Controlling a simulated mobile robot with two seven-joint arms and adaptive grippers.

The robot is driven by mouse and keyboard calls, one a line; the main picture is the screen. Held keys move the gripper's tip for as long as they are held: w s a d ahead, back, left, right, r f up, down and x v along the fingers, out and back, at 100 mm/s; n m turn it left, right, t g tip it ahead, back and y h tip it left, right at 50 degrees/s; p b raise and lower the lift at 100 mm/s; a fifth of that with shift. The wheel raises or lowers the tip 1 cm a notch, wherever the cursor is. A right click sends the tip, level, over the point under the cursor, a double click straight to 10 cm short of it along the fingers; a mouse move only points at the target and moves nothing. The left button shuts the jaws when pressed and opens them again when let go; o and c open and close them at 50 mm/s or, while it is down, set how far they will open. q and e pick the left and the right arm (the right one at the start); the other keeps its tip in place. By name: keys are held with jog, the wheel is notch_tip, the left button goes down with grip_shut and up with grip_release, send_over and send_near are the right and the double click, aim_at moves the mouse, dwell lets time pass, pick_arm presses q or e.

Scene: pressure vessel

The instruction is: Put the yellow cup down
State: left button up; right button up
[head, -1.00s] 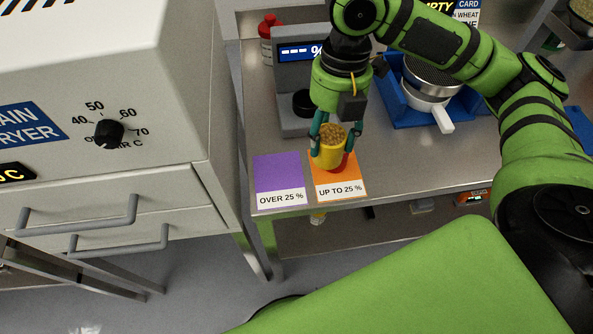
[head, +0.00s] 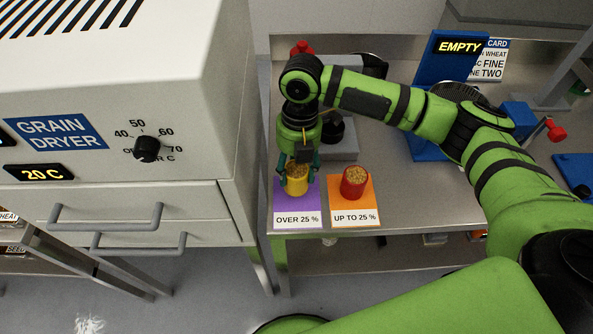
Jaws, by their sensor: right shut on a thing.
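The yellow cup (head: 296,185), filled with grain, is between the fingers of my right gripper (head: 297,178), which is shut on it. The cup is upright over the purple card marked "OVER 25 %" (head: 298,219). I cannot tell whether its base touches the card. A red cup (head: 354,184) with grain stands on the orange card marked "UP TO 25 %" (head: 371,206), to the right of the yellow cup. My left gripper is not in view.
The grain dryer (head: 190,130) with its drawers stands left of the metal table (head: 410,200). A grey device (head: 343,148) is behind the cards. A blue stand with an "EMPTY" display (head: 450,58) is at the back right. The table right of the orange card is clear.

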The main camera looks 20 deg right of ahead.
notch_tip(320, 180, down, 2)
jog(key=shift+f+p, duration=0.1)
jog(key=shift+p, duration=0.2)
jog(key=shift+f, duration=0.15)
jog(key=o, duration=1.3)
jog(key=shift+f, duration=0.15)
jog(key=shift+o, duration=0.2)
jog(key=r+b, duration=0.1)
jog(key=r, duration=0.2)
jog(key=w+r+b, duration=0.1)
jog(key=r, duration=0.3)
jog(key=d+r+b, duration=0.1)
jog(key=r, duration=0.3)
jog(key=shift+w+r, duration=0.1)
jog(key=shift+w, duration=0.05)
jog(key=shift+r, duration=0.55)
